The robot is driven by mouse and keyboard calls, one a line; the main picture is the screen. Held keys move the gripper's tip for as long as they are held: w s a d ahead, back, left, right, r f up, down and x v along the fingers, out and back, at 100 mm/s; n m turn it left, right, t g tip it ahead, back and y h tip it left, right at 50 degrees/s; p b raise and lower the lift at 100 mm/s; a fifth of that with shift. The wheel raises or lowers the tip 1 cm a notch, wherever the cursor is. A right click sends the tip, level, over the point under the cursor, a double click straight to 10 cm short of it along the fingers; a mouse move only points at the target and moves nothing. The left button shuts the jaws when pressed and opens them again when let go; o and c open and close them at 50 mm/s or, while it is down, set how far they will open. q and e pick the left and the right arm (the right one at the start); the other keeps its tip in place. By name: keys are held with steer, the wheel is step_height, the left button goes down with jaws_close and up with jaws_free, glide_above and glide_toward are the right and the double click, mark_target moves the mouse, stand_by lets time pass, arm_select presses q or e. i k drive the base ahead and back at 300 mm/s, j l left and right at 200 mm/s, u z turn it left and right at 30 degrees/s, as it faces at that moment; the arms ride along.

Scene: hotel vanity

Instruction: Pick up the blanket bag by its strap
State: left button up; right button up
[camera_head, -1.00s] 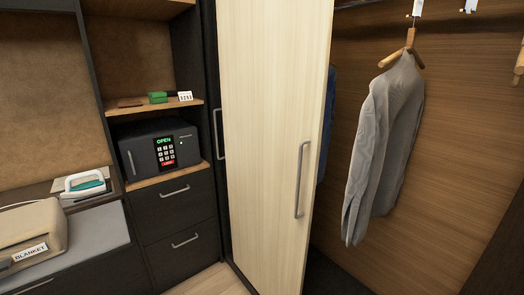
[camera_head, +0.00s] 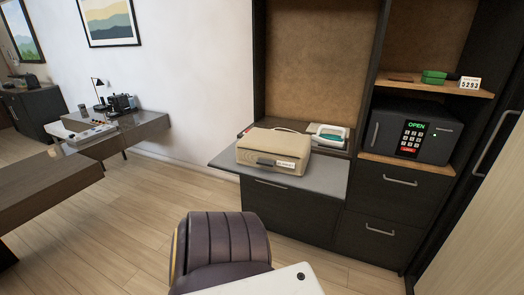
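The beige blanket bag (camera_head: 262,155) lies on the grey top of the low dark cabinet (camera_head: 225,165), near the middle of the view. A white label reading BLANKET is on its front, at the right. A dark handle-like piece shows on the front beside the label. A thin pale strap shows along the back of its top; its exact shape is too small to tell. Neither of my grippers is in view, and nothing touches the bag.
An iron (camera_head: 329,137) stands right behind the bag. A safe (camera_head: 408,137) reading OPEN sits on the right shelf. Wood floor (camera_head: 130,215) is free at left, between a desk (camera_head: 45,190) and the chair.

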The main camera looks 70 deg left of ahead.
mark_target(287, 153)
steer(key=u, duration=2.3)
